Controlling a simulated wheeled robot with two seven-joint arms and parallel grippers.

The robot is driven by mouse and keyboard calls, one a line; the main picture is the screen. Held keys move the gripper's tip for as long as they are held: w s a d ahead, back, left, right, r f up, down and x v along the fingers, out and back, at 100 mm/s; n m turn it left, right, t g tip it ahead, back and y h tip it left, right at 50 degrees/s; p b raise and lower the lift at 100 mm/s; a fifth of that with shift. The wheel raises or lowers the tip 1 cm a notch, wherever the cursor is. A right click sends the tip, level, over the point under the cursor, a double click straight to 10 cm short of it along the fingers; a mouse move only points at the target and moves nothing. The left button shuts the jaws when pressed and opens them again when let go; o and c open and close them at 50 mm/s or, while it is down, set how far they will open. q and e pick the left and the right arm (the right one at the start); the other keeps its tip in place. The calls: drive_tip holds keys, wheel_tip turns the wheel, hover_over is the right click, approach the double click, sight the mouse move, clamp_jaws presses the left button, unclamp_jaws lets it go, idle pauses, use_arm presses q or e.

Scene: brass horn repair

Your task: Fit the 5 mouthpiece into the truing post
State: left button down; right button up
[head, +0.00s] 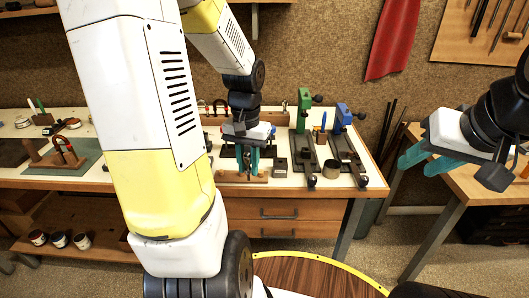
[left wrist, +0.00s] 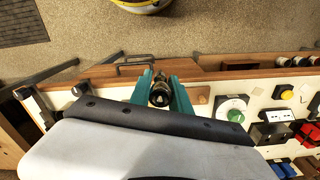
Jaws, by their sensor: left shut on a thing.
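My left gripper (head: 247,170) is over the front of the bench, fingers pointing down. In the left wrist view its teal fingers (left wrist: 160,92) are shut on a round, dark and brass-coloured piece with a ring-like end, apparently the mouthpiece (left wrist: 159,96). Under and around the fingertips is a low wooden base (head: 229,177) at the bench's front edge, perhaps that of the truing post; the fingers hide its middle. I cannot tell whether the mouthpiece touches it. My right gripper (head: 424,162) is off to the right, its teal fingers apart and empty.
A green-topped stand (head: 303,112) and a blue-topped stand (head: 343,118) rise right of the left gripper. A small dark block (head: 280,167) is close by. A green mat (head: 83,155) with a red-and-black tool lies left.

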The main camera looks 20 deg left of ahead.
sight(248, 154)
use_arm(q)
drive_tip(key=shift+r, duration=0.1)
drive_tip(key=shift+r, duration=1.85)
drive_tip(key=shift+w, duration=0.1)
